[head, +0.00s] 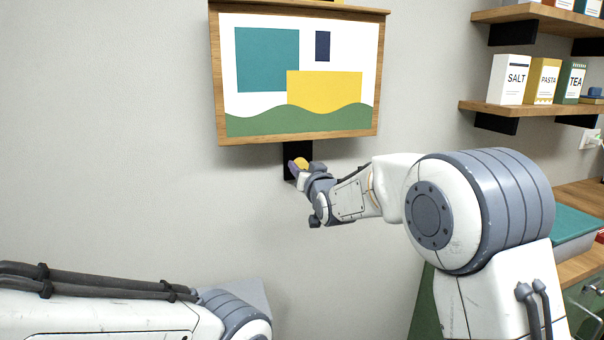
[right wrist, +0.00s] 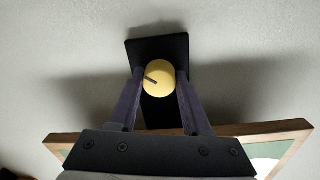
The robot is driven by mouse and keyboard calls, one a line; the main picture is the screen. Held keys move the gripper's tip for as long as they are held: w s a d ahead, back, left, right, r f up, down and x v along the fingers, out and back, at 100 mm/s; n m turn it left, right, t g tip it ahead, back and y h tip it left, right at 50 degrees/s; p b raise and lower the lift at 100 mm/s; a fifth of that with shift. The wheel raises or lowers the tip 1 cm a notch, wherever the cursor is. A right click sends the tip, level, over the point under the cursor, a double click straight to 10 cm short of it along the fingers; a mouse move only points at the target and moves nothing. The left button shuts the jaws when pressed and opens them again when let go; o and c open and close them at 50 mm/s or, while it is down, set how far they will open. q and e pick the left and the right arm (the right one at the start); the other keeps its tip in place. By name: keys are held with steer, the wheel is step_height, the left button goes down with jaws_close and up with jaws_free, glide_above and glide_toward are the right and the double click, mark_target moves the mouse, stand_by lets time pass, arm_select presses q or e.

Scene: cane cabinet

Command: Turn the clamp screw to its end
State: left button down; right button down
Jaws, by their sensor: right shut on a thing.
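The clamp screw has a round yellow knob (head: 301,163) with a dark line on its face. It sits on a black bracket (head: 291,151) on the wall, just below a framed picture. In the right wrist view the knob (right wrist: 159,78) lies between the two fingers, with its dark line pointing to the upper left. My right gripper (head: 299,168) is shut on the knob, one finger on each side. In the head view its fingers and wrist hide part of the bracket. My left arm shows at the lower left, but its gripper is not visible.
The framed picture (head: 300,80) hangs right above the knob, its wooden lower edge close to the gripper. Shelves (head: 530,108) with salt, pasta and tea boxes are at the right, above a wooden counter (head: 585,190). The wall left of the bracket is bare.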

steer(key=m+b, duration=0.2)
steer(key=m, duration=0.8)
steer(key=shift+m, duration=0.4)
steer(key=shift+d+m, duration=0.1)
steer(key=shift+m, duration=1.4)
steer(key=shift+c, duration=1.8)
jaws_free()
